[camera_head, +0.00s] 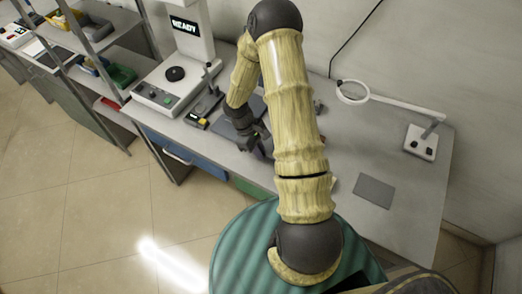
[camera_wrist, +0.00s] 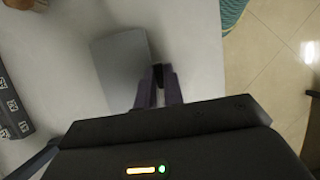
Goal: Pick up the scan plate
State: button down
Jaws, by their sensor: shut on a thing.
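My gripper (camera_wrist: 160,76) shows in the wrist view with its two purple-grey fingers closed together on a small dark piece. That piece is at the right edge of a flat grey plate (camera_wrist: 119,62), which I take for the scan plate. The fingers hide how the piece joins the plate, and I cannot tell whether the plate is clear of the table. In the head view my gripper (camera_head: 260,148) is low over the table, left of my upper arm. Parts of a blue-grey flat thing (camera_head: 256,105) show behind it.
A white device with a READY screen (camera_head: 185,24) stands left on the white table (camera_head: 405,215). A small device with a yellow display (camera_head: 198,119) is beside it. A grey mat (camera_head: 374,191) and a ring magnifier lamp (camera_head: 353,91) are right. A labelled dark block (camera_wrist: 12,110) is left in the wrist view.

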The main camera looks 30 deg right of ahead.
jog(key=shift+r, duration=0.4)
notch_tip(320, 180, up, 2)
jog(key=shift+r+b, duration=0.1)
jog(key=shift+b, duration=0.25)
jog(key=s+a+b, duration=0.4)
jog(key=s+a, duration=0.6)
jog(key=a, duration=0.5)
jog(key=shift+b, duration=0.4)
jog(key=w+d+r+m+y+p, duration=0.1)
jog(key=w+d+r+m+p, duration=0.2)
jog(key=w+p, duration=0.5)
jog(key=w+d+r+m+y+p, duration=0.1)
jog(key=w+d+r+m+p, duration=0.2)
jog(key=w+p, duration=0.5)
notch_tip(320, 180, up, 3)
jog(key=m+p, duration=0.1)
jog(key=p, duration=0.2)
jog(key=shift+w+d+f+g+y+p, duration=0.15)
jog(key=shift+w+d+g+y+p, duration=0.15)
jog(key=shift+w+d+g+y, duration=0.1)
jog(key=shift+w, duration=0.1)
